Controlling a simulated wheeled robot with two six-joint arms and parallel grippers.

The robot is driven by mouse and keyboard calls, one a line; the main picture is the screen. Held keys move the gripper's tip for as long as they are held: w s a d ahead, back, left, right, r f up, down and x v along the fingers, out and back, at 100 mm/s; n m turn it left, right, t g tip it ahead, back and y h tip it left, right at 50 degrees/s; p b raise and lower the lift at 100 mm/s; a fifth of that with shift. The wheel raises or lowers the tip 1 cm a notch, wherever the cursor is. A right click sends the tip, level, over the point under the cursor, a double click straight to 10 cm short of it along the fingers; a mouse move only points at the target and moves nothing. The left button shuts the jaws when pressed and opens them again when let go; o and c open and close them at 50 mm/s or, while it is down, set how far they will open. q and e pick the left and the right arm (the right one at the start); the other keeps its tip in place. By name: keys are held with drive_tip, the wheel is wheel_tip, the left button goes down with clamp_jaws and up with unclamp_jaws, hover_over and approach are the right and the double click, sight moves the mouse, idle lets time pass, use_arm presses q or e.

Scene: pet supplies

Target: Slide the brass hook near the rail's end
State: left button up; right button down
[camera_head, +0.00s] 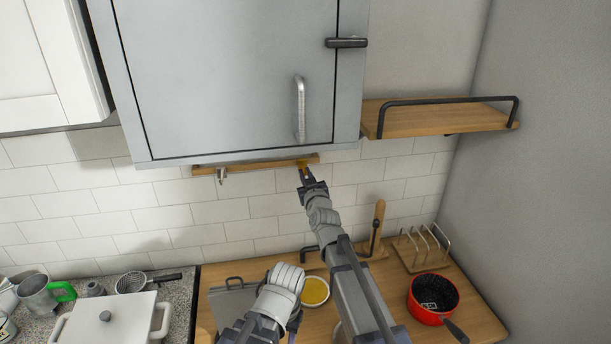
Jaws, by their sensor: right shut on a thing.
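A wooden rail (255,166) runs under the grey wall cabinet, in front of the white tiles. The small yellowish brass hook (302,163) is at the rail near its right end. My right gripper (304,173) reaches up to it and is shut on it; the fingertips cover part of the hook. A silver-grey hook (221,175) hangs near the rail's left end. My left arm is low in the picture over the counter; its fingers are mostly hidden, so their state does not show.
The grey cabinet (225,75) hangs just above the rail. A wooden shelf (430,118) with a black bar is at the right. Below are a red pan (432,298), a wooden rack (422,250), a yellow bowl (315,291) and a white pot (110,318).

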drive_tip(key=shift+d, duration=0.1)
drive_tip(key=shift+a, duration=0.25)
drive_tip(key=c, duration=1.2)
unclamp_jaws()
drive_tip(key=shift+d, duration=0.15)
drive_tip(key=shift+o, duration=1.4)
drive_tip(key=v, duration=0.7)
drive_tip(key=shift+s, duration=0.45)
